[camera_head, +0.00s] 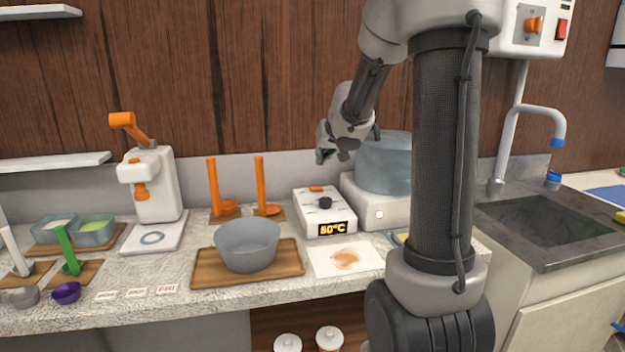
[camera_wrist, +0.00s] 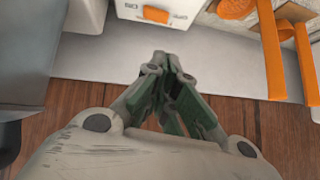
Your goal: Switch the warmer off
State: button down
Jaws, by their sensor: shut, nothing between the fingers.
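A white box (camera_head: 325,222) with a lit display reading about 60°C, a black knob (camera_head: 325,202) and an orange switch (camera_head: 317,188) stands on the counter. Beside it on the right, a white base (camera_head: 385,213) with a small square button carries a large grey-blue pot (camera_head: 385,165). Which unit is the warmer is not labelled. My gripper (camera_head: 332,154) is shut and empty, above and behind the white box, left of the pot. In the wrist view, my gripper (camera_wrist: 160,60) points towards the white box, whose orange switch (camera_wrist: 155,14) lies just beyond the fingertips, apart from them.
A grey bowl (camera_head: 247,243) sits on a wooden tray (camera_head: 205,272) to the left. A wooden wall (camera_head: 250,80) is close behind. A sink (camera_head: 545,222) is at right.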

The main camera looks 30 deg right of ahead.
send_over(312, 193)
jog(key=f, duration=0.6)
jog(key=shift+d+f, duration=0.25)
jog(key=shift+d, duration=0.05)
jog(key=shift+a+f, duration=0.2)
jog(key=shift+f, duration=1.35)
jog(key=shift+s+f, duration=0.1)
jog(key=shift+f, duration=0.25)
jog(key=shift+a+f, duration=0.15)
jog(key=shift+a, duration=0.2)
jog(key=shift+d, duration=0.1)
jog(key=shift+s+d+r, duration=0.1)
jog(key=shift+d+r, duration=0.2)
jog(key=shift+d, duration=0.4)
jog(key=shift+r, duration=0.1)
